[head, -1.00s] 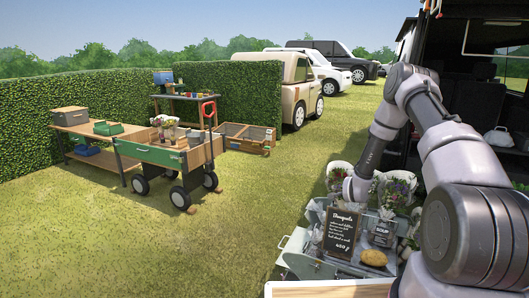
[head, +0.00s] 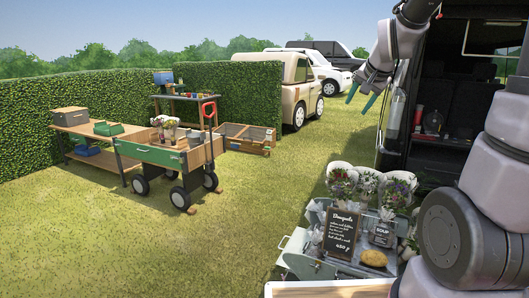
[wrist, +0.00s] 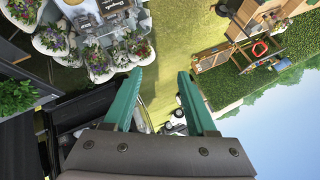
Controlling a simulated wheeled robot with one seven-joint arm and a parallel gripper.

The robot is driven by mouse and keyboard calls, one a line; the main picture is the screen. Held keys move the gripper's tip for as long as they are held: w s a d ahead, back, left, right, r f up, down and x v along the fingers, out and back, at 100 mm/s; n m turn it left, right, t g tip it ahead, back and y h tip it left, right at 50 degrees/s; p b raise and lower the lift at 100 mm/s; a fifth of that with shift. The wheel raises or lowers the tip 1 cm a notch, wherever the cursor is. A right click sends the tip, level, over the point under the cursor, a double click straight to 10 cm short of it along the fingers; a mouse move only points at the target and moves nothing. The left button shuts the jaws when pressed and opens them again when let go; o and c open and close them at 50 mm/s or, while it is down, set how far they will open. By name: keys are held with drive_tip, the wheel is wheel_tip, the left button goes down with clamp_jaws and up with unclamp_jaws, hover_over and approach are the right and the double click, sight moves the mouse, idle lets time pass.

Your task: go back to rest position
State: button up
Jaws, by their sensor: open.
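My gripper (head: 361,97) hangs in the air at the upper right of the head view, in front of the open dark vehicle. Its teal fingers also show in the wrist view (wrist: 160,95), spread apart with nothing between them. My arm reaches in from the right side of the head view. The flower stand (head: 300,262) with bouquets stands below and clear of my gripper.
A black sign (head: 341,233) and wrapped bouquets (head: 342,183) are on the stand. A green-sided cart (head: 150,156) and a wooden table (head: 75,130) stand at the left by the hedge (head: 40,125). Open grass (head: 225,240) lies between. Vehicles (head: 295,90) are parked behind.

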drive_tip(key=s+a+r+n, duration=0.1)
drive_tip(key=s+r+n, duration=0.1)
drive_tip(key=s, duration=0.9)
drive_tip(key=s+a+r+n+g+y, duration=0.1)
drive_tip(key=s+a+r, duration=0.1)
drive_tip(key=s, duration=1)
drive_tip(key=shift+s+r+n+y, duration=0.25)
drive_tip(key=shift+r+n+y, duration=0.05)
drive_tip(key=shift+n, duration=0.1)
